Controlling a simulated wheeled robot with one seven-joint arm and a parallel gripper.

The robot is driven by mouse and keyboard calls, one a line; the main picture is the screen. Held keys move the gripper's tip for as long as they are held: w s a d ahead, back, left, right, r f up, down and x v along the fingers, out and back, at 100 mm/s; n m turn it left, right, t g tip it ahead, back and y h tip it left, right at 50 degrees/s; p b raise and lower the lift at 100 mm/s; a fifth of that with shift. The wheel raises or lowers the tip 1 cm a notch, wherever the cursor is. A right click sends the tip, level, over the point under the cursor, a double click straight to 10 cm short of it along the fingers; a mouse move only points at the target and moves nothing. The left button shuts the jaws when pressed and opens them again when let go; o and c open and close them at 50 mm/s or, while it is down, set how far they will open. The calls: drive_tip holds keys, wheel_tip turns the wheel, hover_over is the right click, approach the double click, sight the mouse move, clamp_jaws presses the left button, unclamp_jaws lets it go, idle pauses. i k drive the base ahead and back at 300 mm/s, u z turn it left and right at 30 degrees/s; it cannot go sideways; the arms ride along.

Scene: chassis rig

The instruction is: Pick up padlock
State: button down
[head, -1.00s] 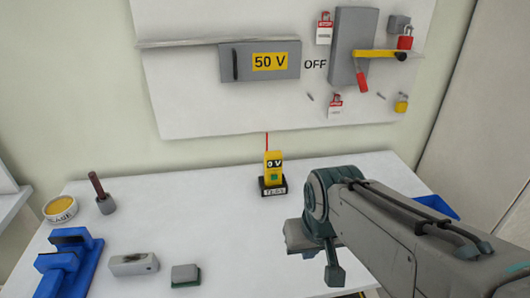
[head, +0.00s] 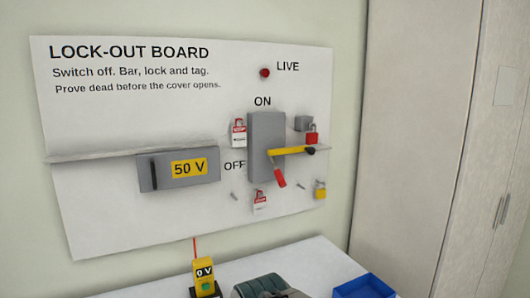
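Two padlocks show on the lock-out board (head: 110,190) in the head view. A red padlock (head: 312,134) is at the right, just below a small grey box. A yellow padlock (head: 320,189) is lower, near the board's right edge. A grey switch box (head: 265,128) stands left of them, between the ON and OFF labels. A yellow bar (head: 290,151) with a dark end crosses it, and a red handle (head: 280,178) hangs below. My gripper is out of view; only part of my arm shows at the bottom edge.
A grey 50 V box (head: 180,168) is at the board's left. A narrow ledge (head: 95,156) runs along the board. Red-and-white tags (head: 239,133) hang nearby. A yellow tester (head: 204,275) and a blue bin (head: 364,287) are on the white table (head: 318,258). A tall cabinet (head: 415,130) stands right.

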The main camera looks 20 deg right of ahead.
sight(311, 138)
drive_tip(key=k, duration=0.5)
drive_tip(key=u, duration=3)
drive_tip(key=k, duration=1.9)
drive_tip(key=z, duration=3)
drive_tip(key=i, duration=0.1)
drive_tip(key=u, duration=0.4)
